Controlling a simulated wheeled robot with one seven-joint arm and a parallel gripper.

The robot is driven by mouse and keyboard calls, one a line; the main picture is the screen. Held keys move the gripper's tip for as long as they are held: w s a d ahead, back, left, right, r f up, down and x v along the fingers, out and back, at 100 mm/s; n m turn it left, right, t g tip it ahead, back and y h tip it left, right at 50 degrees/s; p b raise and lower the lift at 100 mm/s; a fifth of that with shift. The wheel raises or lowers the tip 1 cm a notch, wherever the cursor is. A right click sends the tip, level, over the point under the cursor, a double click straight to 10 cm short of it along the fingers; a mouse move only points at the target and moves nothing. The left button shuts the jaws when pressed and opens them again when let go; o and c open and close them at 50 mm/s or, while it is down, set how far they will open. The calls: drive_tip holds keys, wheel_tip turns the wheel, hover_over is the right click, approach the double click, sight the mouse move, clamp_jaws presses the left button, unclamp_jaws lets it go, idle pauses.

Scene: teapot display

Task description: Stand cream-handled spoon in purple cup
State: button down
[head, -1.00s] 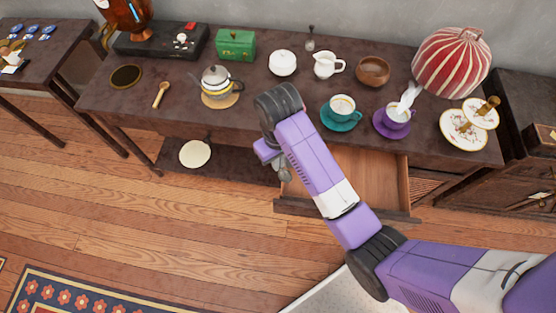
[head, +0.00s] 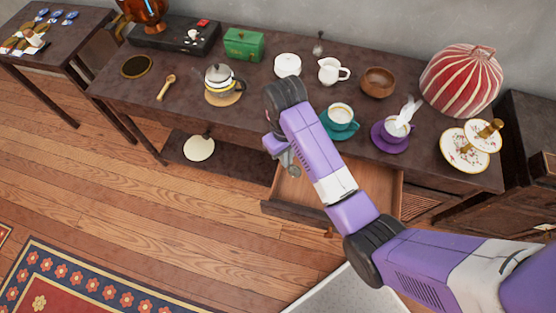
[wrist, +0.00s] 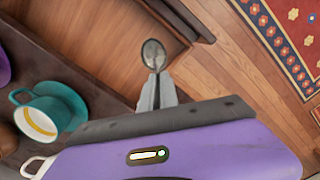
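The purple cup (head: 396,128) stands upright on its purple saucer (head: 388,144) on the long dark table, right of the teal cup. A white, wispy shape rises at its mouth; I cannot tell what it is. My gripper (wrist: 158,92) looks shut on a spoon, whose dull metal bowl (wrist: 153,55) sticks out past the fingers. The spoon's handle is hidden, so its colour does not show. In the head view my gripper (head: 291,160) is small and partly hidden by my purple arm, above the open drawer, left of and nearer than the purple cup.
The open wooden drawer (head: 365,185) juts from the table front. The teal cup (head: 340,113) stands between my wrist and the purple cup. A white jug (head: 330,71), wooden bowl (head: 378,82), striped red cosy (head: 460,80) and tiered plates (head: 466,153) are around. A tan spoon (head: 166,87) lies left.

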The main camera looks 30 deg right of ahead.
drive_tip(key=shift+s+d+r+n+g+h+p, duration=0.35)
drive_tip(key=shift+s+d+n+g+h+p, duration=0.65)
drive_tip(key=shift+d, duration=3)
drive_tip(key=shift+s+d+r+n+g+h+p, duration=0.45)
drive_tip(key=shift+d+n+g, duration=1.05)
drive_tip(key=shift+d, duration=2.45)
drive_tip(key=s+d+r+n+t+h+p, duration=0.2)
drive_tip(key=s+d+r+n+h, duration=0.1)
drive_tip(key=d+r+n+h, duration=0.4)
drive_tip(key=s+d+r+n+t+h+p, duration=0.2)
drive_tip(key=s+d+r+n+h+p, duration=0.15)
drive_tip(key=d+r+h, duration=0.4)
drive_tip(key=shift+n, duration=0.45)
drive_tip(key=shift+s+d+f+b, duration=0.1)
drive_tip(key=shift+d+f+b, duration=0.25)
drive_tip(key=shift+f+b, duration=1.5)
drive_tip(key=shift+s+d+f+b, duration=0.1)
drive_tip(key=shift+d+f+b, duration=0.3)
drive_tip(key=shift+f+b, duration=1.4)
drive_tip(key=shift+d+f+b, duration=0.35)
drive_tip(key=shift+f+b, duration=0.6)
drive_tip(key=shift+f, duration=1.75)
